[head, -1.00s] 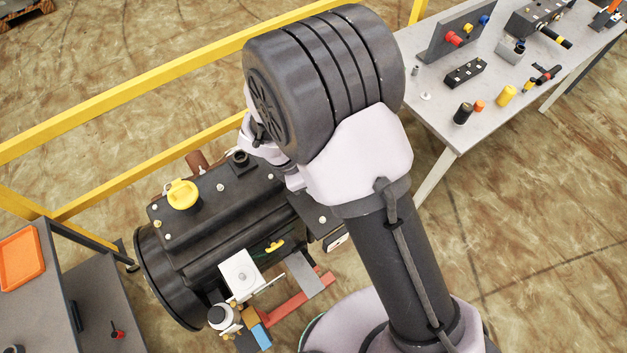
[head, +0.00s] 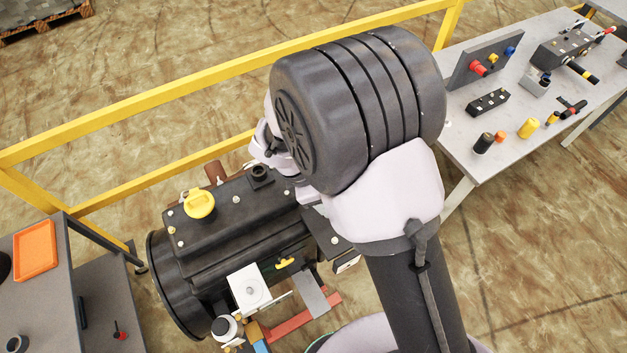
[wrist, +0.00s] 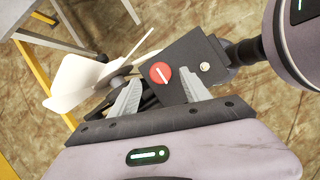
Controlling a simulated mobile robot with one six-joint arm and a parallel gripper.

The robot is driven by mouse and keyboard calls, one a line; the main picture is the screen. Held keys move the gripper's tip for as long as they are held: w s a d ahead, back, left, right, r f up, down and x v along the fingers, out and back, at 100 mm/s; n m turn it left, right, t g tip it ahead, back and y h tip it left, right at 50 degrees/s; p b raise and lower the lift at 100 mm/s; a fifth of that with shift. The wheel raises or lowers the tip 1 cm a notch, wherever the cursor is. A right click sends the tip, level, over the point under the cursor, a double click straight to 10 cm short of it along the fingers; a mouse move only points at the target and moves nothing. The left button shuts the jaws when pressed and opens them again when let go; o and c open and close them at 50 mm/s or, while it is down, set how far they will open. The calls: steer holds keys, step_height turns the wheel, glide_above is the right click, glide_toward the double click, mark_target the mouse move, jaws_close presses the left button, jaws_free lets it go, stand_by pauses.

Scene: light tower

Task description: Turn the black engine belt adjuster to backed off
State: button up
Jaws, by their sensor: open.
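My gripper (wrist: 161,76) is open in the wrist view, its two grey fingers apart and pointing at a dark angular bracket (wrist: 185,62) on the engine. A round red disc with a white line (wrist: 161,73) sits on this bracket, between the fingertips as seen. A black bar-like part (wrist: 149,97) shows between the fingers, lower left of the disc; I cannot tell whether it is the belt adjuster or whether a finger touches it. In the head view the black engine (head: 240,225) lies left of my arm. My arm hides the gripper and the engine's far end there.
A white-bladed fan (wrist: 85,82) is close left of the fingers. A yellow railing (head: 200,87) runs behind the engine. A grey workbench (head: 460,135) with several parts stands right, and a grey cart with an orange tray (head: 36,250) left. Open floor lies at lower right.

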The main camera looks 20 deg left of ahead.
steer(key=p+v, duration=0.1)
steer(key=v, duration=1.3)
steer(key=shift+r, duration=0.25)
